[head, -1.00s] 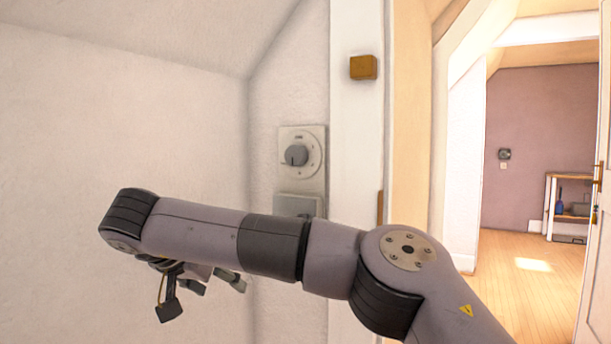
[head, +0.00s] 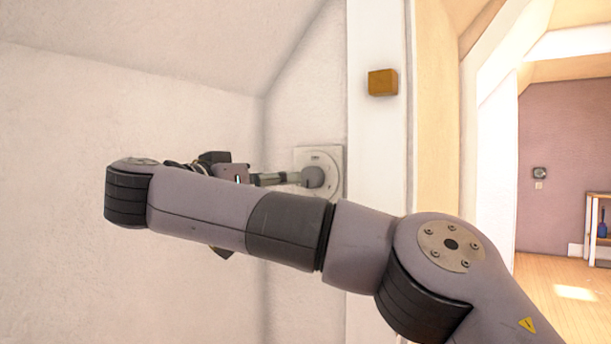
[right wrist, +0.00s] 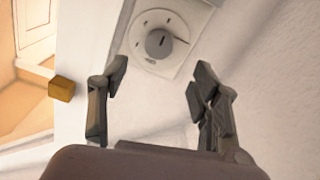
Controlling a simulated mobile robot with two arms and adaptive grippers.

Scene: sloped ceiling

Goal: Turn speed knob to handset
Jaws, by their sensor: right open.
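The speed knob (head: 313,178) is a round grey knob on a square pale dial plate (head: 331,156) on the wall, left of the white door frame. It also shows in the right wrist view (right wrist: 159,43), with a dark pointer line toward the right and small marks around it; the lettering is too small to read. My right gripper (head: 292,179) points at the knob, its fingertips close to it in the head view. In the right wrist view the two fingers (right wrist: 158,78) are spread, with the knob beyond and between the tips. Contact cannot be told. My left gripper is not in view.
A small orange-brown block (head: 382,82) sticks out from the white door frame (head: 375,140). My right forearm covers the wall below the dial. A sloped ceiling lies above left. An open doorway to a room with a shelf (head: 597,225) is at right.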

